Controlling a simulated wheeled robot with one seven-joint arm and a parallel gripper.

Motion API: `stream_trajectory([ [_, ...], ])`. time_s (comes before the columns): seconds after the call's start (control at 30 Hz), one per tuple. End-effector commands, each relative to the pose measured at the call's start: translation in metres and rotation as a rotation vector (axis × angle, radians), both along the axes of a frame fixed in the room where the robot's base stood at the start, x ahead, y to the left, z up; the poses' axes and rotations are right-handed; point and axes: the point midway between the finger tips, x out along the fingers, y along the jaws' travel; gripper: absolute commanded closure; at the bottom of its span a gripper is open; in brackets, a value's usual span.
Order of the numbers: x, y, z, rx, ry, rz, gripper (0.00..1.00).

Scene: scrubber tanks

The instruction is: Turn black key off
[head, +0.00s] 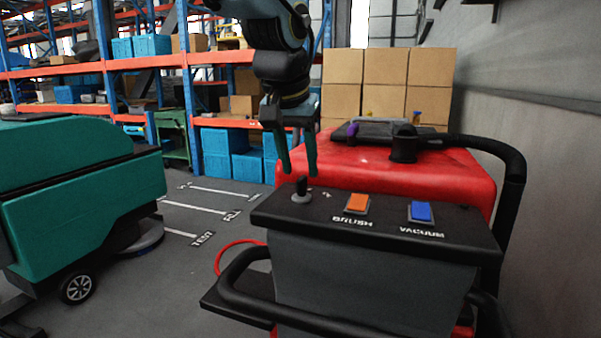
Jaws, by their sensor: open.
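The black key (301,186) stands upright in a round grey switch (301,198) at the left end of the dark control panel (383,222) of a red scrubber machine. My gripper (299,174) points down just above the key, its two fingers apart. The left finger is up and to the left of the key, and the right finger is up and to its right. Nothing is held. I cannot tell whether a finger touches the key or how far away in depth it is.
An orange BRUSH switch (357,203) and a blue VACUUM switch (420,211) sit right of the key. A black handlebar (240,285) curves at the panel's front left. A teal machine (80,190) stands left. Cardboard boxes (385,75) are stacked behind.

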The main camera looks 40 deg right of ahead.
Motion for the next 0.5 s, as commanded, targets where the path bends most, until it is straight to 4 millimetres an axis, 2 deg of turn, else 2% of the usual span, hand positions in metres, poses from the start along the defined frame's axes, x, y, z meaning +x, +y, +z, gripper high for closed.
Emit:
stream_trajectory([
  [0.1, -0.005, 0.008, 0.023, -0.006, -0.004, 0.001, 0.54],
  [0.3, -0.013, 0.019, 0.057, -0.004, -0.002, 0.001, 0.54],
  [0.5, -0.017, 0.025, 0.074, -0.002, -0.001, 0.000, 0.54],
])
